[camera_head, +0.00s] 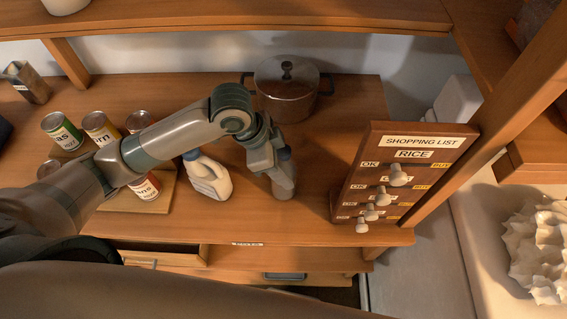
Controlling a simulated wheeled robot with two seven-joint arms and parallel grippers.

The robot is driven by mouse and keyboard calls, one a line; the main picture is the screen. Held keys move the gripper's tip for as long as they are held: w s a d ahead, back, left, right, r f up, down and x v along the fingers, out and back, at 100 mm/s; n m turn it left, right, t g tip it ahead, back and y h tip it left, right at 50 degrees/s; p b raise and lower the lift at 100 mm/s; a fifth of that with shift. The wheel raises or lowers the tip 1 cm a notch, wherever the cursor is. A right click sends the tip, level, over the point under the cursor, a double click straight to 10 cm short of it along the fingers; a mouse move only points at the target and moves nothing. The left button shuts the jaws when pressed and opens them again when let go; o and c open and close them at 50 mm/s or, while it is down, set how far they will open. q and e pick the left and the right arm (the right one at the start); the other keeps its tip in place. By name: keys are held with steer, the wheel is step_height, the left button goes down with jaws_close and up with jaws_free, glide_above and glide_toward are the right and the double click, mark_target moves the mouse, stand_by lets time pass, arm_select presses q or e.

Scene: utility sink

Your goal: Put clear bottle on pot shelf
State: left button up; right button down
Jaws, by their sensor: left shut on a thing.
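The lidded metal pot stands at the back of this shelf. My right gripper is not in view.
A white jug (211,182) with a blue cap stands left of the bottle. Several cans, such as a green one (62,131), stand further left, partly behind my arm. A shopping list board (400,175) rises at the right. Another shelf (230,14) hangs above.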

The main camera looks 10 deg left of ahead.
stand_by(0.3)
arm_select(q)
steer(key=o, duration=1.5)
steer(key=shift+f, duration=0.1)
steer(key=shift+c, duration=0.2)
steer(key=shift+a+r, duration=0.15)
steer(key=shift+r, duration=0.25)
steer(key=b+v, duration=0.3)
steer(key=v, duration=0.8)
steer(key=shift+r+b, duration=0.15)
steer(key=shift+b, duration=0.25)
